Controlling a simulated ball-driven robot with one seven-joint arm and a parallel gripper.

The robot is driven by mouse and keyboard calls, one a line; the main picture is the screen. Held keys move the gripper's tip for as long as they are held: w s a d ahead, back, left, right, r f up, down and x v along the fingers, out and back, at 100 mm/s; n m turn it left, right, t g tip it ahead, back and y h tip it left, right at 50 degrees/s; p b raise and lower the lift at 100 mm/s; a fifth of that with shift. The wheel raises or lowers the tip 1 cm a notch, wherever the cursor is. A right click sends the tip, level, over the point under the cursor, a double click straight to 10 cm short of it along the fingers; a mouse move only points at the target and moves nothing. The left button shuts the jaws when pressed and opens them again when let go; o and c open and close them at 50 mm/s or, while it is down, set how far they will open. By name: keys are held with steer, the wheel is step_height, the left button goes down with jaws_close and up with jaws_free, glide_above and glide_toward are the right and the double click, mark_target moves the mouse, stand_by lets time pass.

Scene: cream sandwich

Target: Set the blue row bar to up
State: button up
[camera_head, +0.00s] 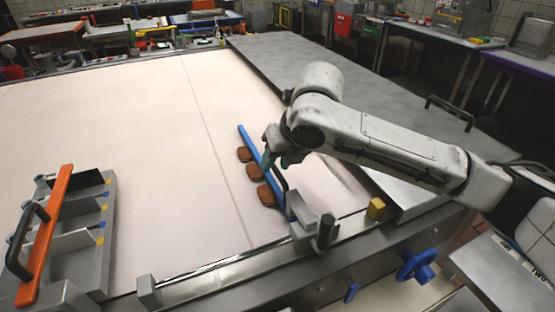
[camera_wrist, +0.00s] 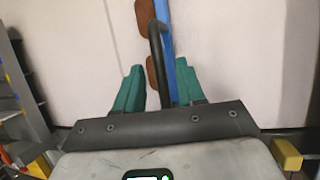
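The blue row bar (camera_head: 250,142) is a long straight bar lying along the cream surface right of centre in the head view; it also shows at the top of the wrist view (camera_wrist: 167,45). Its black handle (camera_head: 284,181) arches along its right side. My gripper (camera_head: 278,160) is over the bar near the handle. In the wrist view its teal fingers (camera_wrist: 158,90) are spread, with the black handle (camera_wrist: 156,50) running between them and a gap on each side. I cannot tell whether the fingertips reach handle height. The arm partly hides the bar and handle.
Several brown pieces (camera_head: 254,173) line the bar's left side. A grey block with a post (camera_head: 325,232) stands at its near end, with a yellow block (camera_head: 376,209) to the right. An orange bar (camera_head: 45,235) with a black handle sits on a grey divided rack at left.

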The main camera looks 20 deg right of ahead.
jaws_close()
stand_by(0.6)
